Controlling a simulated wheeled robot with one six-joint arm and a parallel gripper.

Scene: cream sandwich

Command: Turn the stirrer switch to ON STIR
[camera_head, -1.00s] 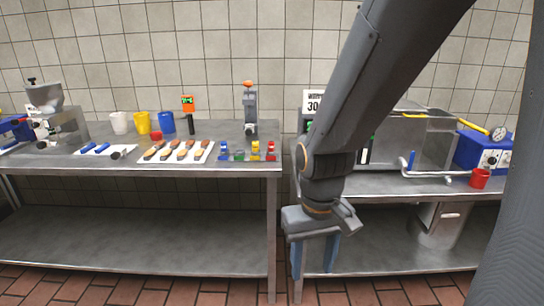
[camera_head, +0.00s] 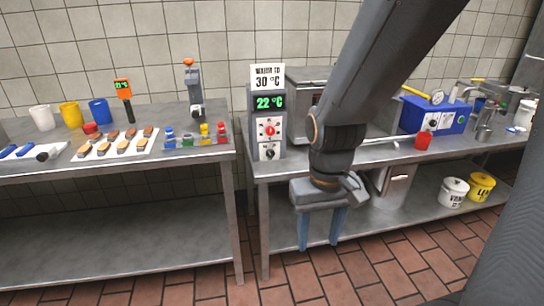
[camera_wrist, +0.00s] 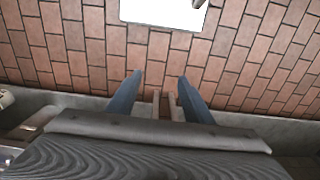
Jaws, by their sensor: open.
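A grey control unit (camera_head: 256,142) stands at the left end of the right table in the head view. It has a green display (camera_head: 270,102) reading 22 °C, a red knob (camera_head: 268,130) and a black knob (camera_head: 269,152) below it. I cannot read which knob is the stirrer switch or its labels. My gripper (camera_head: 320,247) hangs open and empty in front of the right table's edge, right of and below the control unit. In the wrist view my gripper (camera_wrist: 155,88) points at the brick floor, with nothing between its fingers.
The left table (camera_head: 205,152) holds cups, a white tray and small coloured items. White and yellow buckets (camera_head: 481,186) stand low at right. The floor in front is clear.

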